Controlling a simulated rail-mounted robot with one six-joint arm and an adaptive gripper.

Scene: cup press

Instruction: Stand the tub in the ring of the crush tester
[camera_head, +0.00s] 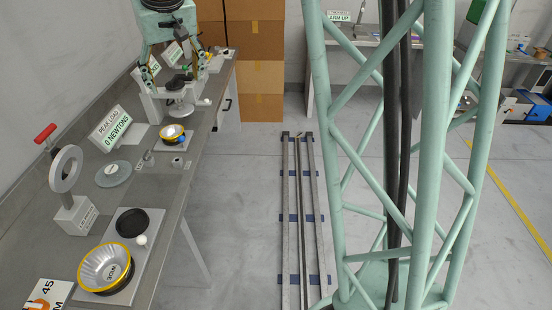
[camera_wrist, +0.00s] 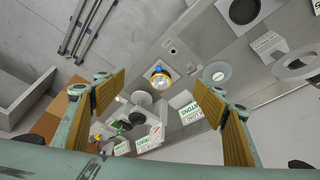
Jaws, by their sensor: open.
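A small round tub (camera_head: 172,133) with a yellow rim and a blue part stands on a pale plate on the bench. In the wrist view this tub (camera_wrist: 160,80) appears between my fingers, at a distance, with its silver inside showing. A larger silver fluted bowl with a yellow rim (camera_head: 104,267) sits at the near end of the bench. A grey upright ring (camera_head: 66,169) stands on a block by the wall. A sign reading peak load 0 newtons (camera_head: 113,127) stands nearby. I cannot tell which part is the tester's ring. My gripper (camera_head: 173,72) is open and empty above the bench.
A grey disc (camera_head: 112,173), a black disc (camera_head: 132,222) and a white ball (camera_head: 141,240) are on the bench (camera_head: 175,200). A small press-like frame (camera_head: 178,100) stands farther back. Cardboard boxes (camera_head: 255,80) stand behind. Floor rails (camera_head: 300,220) run beside the bench.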

